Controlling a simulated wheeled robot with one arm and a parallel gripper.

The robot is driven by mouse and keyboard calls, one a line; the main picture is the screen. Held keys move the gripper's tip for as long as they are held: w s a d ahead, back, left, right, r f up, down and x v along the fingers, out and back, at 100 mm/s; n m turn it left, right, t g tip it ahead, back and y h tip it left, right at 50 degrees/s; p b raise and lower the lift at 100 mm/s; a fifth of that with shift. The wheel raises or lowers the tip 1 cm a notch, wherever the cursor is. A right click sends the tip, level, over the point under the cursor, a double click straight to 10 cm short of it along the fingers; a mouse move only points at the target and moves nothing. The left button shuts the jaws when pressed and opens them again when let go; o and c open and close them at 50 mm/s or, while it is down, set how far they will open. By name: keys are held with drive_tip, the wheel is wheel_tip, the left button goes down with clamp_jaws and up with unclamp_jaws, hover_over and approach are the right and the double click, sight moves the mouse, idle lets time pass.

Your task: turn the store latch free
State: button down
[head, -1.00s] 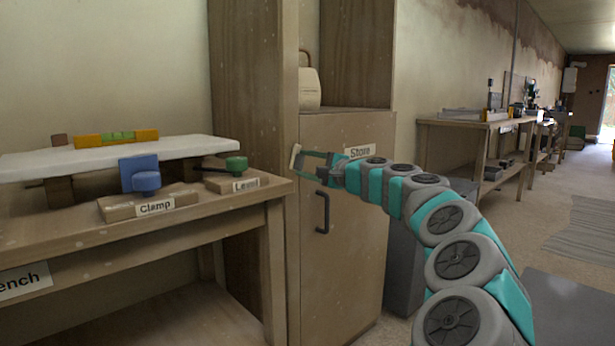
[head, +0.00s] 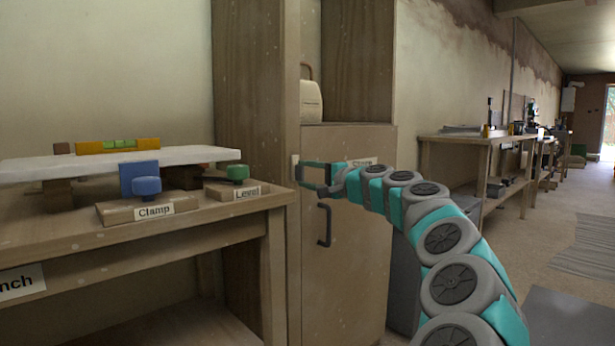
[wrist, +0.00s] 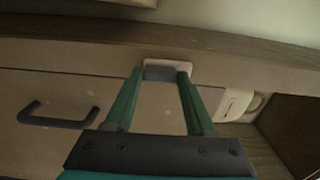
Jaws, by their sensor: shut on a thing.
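The store cupboard (head: 345,250) has a closed-looking door with a dark handle (head: 325,226) and a "Store" label partly behind my arm. The store latch (head: 295,166) is a small pale piece at the door's left edge, above the handle. My gripper (head: 302,174) reaches it from the right, and its fingers hide part of it. In the wrist view, my gripper (wrist: 161,72) has its two teal fingers on either side of a small grey part at the pale latch (wrist: 168,62). It is shut on the latch. The handle also shows in the wrist view (wrist: 55,116).
A pale container (head: 311,101) sits on the shelf above the door. Open floor lies at right.

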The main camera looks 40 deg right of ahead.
drive_tip(key=shift+a+f, duration=0.1)
drive_tip(key=shift+c, duration=1.2)
unclamp_jaws()
drive_tip(key=shift+s, duration=0.1)
drive_tip(key=s, duration=0.7)
drive_tip(key=shift+s+d, duration=0.3)
drive_tip(key=shift+d, duration=0.05)
drive_tip(key=shift+s, duration=0.1)
